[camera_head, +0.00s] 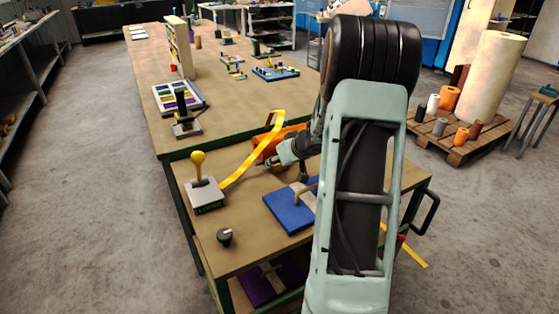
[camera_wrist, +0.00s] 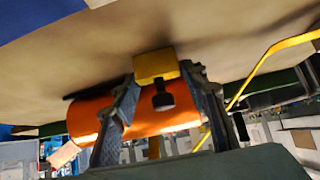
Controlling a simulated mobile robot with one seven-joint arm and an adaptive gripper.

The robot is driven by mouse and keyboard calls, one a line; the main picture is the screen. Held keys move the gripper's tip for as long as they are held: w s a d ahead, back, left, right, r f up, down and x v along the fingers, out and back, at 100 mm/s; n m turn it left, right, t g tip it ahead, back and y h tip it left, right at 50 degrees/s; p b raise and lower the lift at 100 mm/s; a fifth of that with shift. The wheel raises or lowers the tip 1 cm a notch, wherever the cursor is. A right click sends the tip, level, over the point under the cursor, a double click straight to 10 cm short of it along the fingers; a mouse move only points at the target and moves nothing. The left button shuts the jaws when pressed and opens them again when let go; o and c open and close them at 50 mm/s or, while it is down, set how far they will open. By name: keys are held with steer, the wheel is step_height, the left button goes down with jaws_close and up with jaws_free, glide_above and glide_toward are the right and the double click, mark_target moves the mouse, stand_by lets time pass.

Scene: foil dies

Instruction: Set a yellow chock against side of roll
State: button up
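An orange roll (camera_head: 267,147) lies on the near bench (camera_head: 250,255), partly hidden by my gripper (camera_head: 281,160) in the head view. The roll also shows in the wrist view (camera_wrist: 172,119), lying across behind my fingers. A yellow chock (camera_wrist: 155,65) with a dark round knob sits between my fingertips (camera_wrist: 160,72) in the wrist view. The fingers close in on both its sides. The chock is close beside the roll; I cannot tell whether they touch. The chock cannot be made out in the head view.
A yellow strip (camera_head: 255,152) arches beside the roll. A grey box with a yellow knob (camera_head: 206,195), a dark knob (camera_head: 227,237) and a blue plate (camera_head: 284,210) are on the near bench. A longer bench (camera_head: 220,115) with trays stands behind.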

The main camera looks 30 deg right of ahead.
steer(key=shift+o, duration=1.1)
steer(key=shift+r, duration=0.2)
steer(key=p+v, duration=0.4)
steer(key=v, duration=0.8)
